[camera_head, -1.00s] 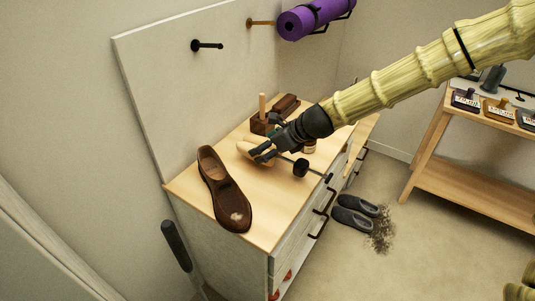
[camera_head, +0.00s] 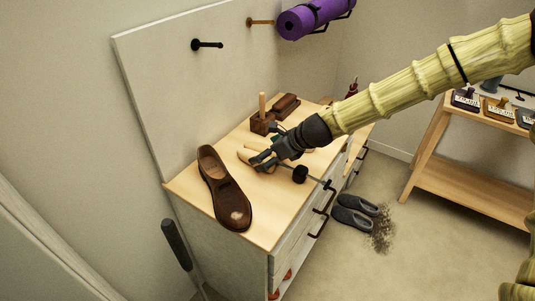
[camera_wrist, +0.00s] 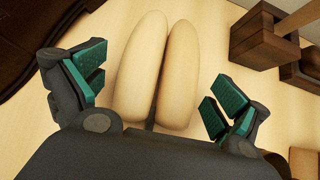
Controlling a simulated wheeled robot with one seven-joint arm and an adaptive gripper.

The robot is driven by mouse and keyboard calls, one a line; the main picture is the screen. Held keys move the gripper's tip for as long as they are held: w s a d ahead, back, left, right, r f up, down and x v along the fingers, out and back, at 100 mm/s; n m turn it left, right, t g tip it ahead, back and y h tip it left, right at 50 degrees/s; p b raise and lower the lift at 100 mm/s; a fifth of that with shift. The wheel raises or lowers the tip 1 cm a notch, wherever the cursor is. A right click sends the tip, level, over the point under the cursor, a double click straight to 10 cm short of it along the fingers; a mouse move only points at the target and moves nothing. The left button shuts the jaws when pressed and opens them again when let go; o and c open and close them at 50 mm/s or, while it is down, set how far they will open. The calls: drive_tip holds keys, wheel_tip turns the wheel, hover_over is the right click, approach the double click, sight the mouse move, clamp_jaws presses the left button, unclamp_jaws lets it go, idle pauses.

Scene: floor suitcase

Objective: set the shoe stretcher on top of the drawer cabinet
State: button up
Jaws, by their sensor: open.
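The shoe stretcher shows two pale wooden toe halves (camera_wrist: 140,65) side by side between my fingers in the wrist view. In the head view its pale toe (camera_head: 245,154) is over the drawer cabinet's wooden top (camera_head: 262,215) and appears to rest on it. Its black knob (camera_head: 300,174) and rod reach toward the cabinet's front edge. My gripper (camera_head: 263,160) is open above the stretcher, with one finger on each side of it. In the wrist view the green pads (camera_wrist: 155,88) stand apart from the wood. My gripper hides the stretcher's middle.
A brown shoe (camera_head: 222,190) stands on the cabinet top at left. A dark wooden block holder (camera_head: 262,123) and a brush (camera_head: 285,103) are at the back. Grey slippers (camera_head: 355,210) lie on the floor. A purple rolled mat (camera_head: 312,18) hangs above.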

drive_tip(key=shift+s+d+r, duration=0.1)
drive_tip(key=shift+d+r, duration=0.1)
drive_tip(key=shift+r, duration=0.15)
drive_tip(key=shift+v, duration=5.7)
